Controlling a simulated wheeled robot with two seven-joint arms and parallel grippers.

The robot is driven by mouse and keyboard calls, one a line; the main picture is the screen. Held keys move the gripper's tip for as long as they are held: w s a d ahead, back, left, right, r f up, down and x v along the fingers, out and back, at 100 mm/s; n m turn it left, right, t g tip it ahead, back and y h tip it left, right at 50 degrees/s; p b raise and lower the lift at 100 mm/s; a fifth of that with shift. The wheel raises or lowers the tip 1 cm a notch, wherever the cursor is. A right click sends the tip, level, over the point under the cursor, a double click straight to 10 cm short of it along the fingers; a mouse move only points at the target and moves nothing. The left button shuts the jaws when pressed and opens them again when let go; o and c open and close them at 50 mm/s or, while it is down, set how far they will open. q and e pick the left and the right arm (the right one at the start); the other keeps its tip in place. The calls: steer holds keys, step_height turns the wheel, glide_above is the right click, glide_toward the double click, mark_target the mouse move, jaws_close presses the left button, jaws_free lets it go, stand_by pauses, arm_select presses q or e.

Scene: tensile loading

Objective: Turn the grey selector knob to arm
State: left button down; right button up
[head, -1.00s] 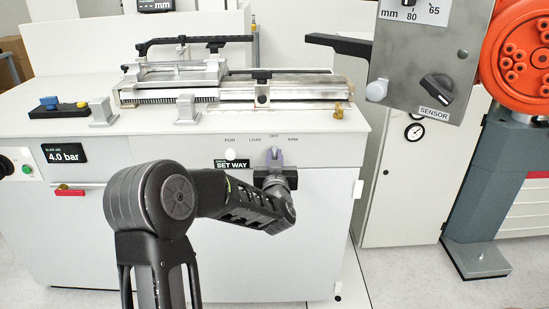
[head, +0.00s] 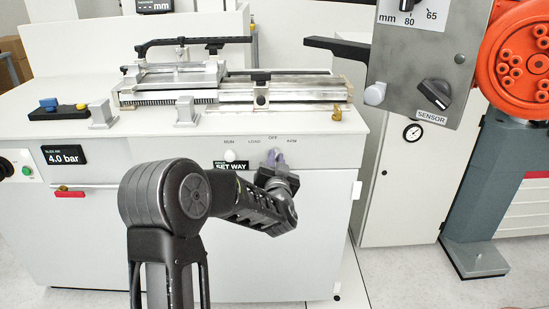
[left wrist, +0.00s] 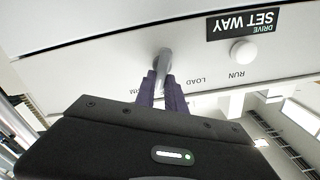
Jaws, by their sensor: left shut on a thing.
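The grey selector knob (left wrist: 163,58) is on the white cabinet's front, among the printed words RUN, LOAD, OFF and ARM. In the head view it is mostly covered by my left gripper (head: 277,160). In the left wrist view the two purple-grey fingers of the left gripper (left wrist: 162,92) are closed on the knob from both sides. The gripper looks tilted in the head view. The fingers cover part of the lettering, so the knob's exact pointing is hard to read. My right gripper is not in view.
A white round button (head: 230,155) and the SET WAY label (head: 231,166) are left of the knob. A grey panel with a black SENSOR knob (head: 435,93) hangs at the right. A rail fixture (head: 270,92) stands on the cabinet top.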

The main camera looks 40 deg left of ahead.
arm_select(q)
steer(key=shift+w+d+f+m+p, duration=0.1)
steer(key=shift+m+p, duration=0.3)
steer(key=shift+m, duration=0.7)
steer(key=shift+w+d+f+m+p, duration=0.1)
steer(key=shift+m+p, duration=0.25)
steer(key=shift+m, duration=0.75)
steer(key=c, duration=1.4)
jaws_free()
steer(key=shift+s+d, duration=0.1)
steer(key=shift+s, duration=0.05)
steer(key=v, duration=0.7)
steer(key=shift+s+d, duration=0.2)
